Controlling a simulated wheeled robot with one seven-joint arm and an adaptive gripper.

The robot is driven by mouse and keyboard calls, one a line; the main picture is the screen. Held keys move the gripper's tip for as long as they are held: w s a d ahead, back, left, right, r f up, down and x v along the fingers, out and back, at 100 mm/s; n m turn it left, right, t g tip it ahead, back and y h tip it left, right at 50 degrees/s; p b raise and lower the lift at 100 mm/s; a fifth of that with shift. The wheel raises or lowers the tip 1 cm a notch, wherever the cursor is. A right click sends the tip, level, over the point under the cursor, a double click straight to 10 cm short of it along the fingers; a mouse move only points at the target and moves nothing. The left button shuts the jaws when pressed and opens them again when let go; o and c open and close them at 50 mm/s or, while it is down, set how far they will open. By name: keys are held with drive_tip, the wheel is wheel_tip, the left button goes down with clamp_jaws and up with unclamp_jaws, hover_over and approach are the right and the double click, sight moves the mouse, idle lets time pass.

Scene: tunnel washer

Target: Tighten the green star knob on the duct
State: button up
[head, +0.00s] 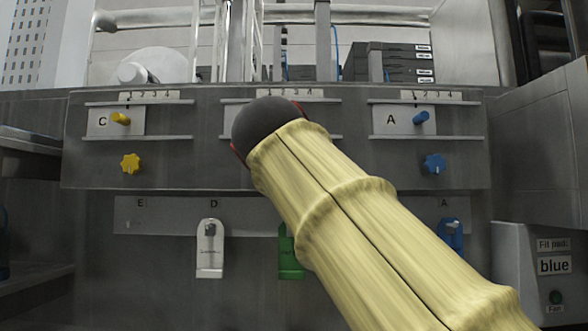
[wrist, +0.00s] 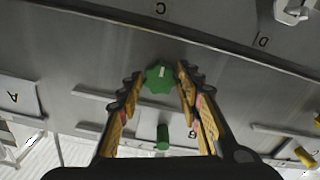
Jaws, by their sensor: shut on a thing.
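The green star knob (wrist: 160,80) sits on the grey duct panel (wrist: 95,60) in the wrist view, which shows the panel upside down. My gripper (wrist: 160,74) has one finger on each side of the knob, with the fingertips closed on its lobes. In the head view, my yellow-sleeved arm and its dark round joint cover the gripper and the green knob.
The green peg (wrist: 162,138) sits by the B label. The yellow star knob (head: 131,163) and blue star knob (head: 434,163) flank my arm. Below are a white handle (head: 210,250), a partly hidden green handle (head: 289,258) and a blue handle (head: 451,235).

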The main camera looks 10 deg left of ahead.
drive_tip(key=shift+w+f+m, duration=0.1)
drive_tip(key=shift+f+m, duration=0.15)
drive_tip(key=shift+m, duration=0.25)
drive_tip(key=o, duration=1.2)
drive_tip(key=shift+r, duration=0.2)
drive_tip(key=shift+c, duration=0.2)
drive_tip(key=shift+s, duration=0.2)
drive_tip(key=v, duration=1.1)
drive_tip(key=shift+s, duration=0.4)
drive_tip(key=shift+d, duration=0.15)
